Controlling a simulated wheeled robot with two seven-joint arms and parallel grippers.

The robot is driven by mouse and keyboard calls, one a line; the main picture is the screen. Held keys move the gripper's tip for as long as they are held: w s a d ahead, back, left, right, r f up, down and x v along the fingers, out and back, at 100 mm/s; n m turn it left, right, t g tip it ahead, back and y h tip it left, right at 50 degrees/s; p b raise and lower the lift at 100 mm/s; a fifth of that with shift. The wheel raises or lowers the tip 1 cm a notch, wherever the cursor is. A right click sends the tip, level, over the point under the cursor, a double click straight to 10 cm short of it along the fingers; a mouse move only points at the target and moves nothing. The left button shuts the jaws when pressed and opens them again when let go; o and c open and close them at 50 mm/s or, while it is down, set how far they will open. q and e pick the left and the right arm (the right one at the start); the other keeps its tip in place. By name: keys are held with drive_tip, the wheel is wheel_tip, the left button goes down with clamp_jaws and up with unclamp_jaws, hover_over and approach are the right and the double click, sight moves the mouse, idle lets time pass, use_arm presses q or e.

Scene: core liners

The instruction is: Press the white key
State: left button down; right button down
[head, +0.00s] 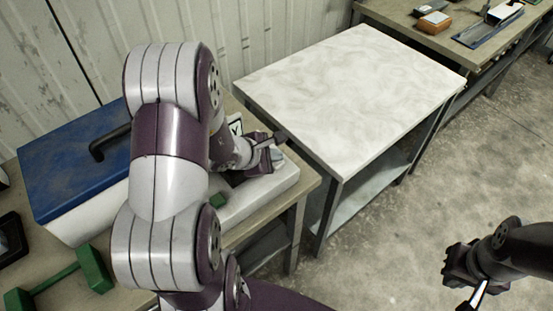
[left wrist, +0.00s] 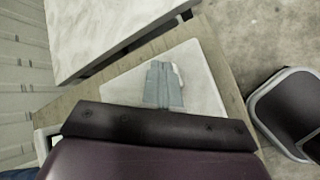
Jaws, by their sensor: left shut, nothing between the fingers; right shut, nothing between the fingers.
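A pale, rounded panel (head: 262,193) lies on the bench at the left in the head view, with a green key (head: 218,200) near its front edge. The panel also shows in the left wrist view (left wrist: 205,85). My left gripper (head: 277,154) is shut and empty, low over the far right part of the panel. Its grey fingers (left wrist: 162,82) point at the panel in the left wrist view. A small whitish piece (left wrist: 179,73) shows beside the fingertips, perhaps the white key; contact cannot be told. My right gripper (head: 464,277) is shut and empty, away from the bench.
A blue-lidded box (head: 75,150) and a green dumbbell-shaped object (head: 60,280) stand left of my left arm. A bare pale-topped table (head: 350,85) stands just beyond the panel. Another bench (head: 400,15) with small items is at the back right. Open floor lies at right.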

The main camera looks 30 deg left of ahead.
sight(274, 164)
use_arm(q)
drive_tip(key=shift+r+p, duration=0.3)
drive_tip(key=shift+r, duration=0.4)
drive_tip(key=shift+r+p, duration=1.85)
drive_tip(key=shift+r, duration=0.7)
drive_tip(key=shift+f, duration=0.1)
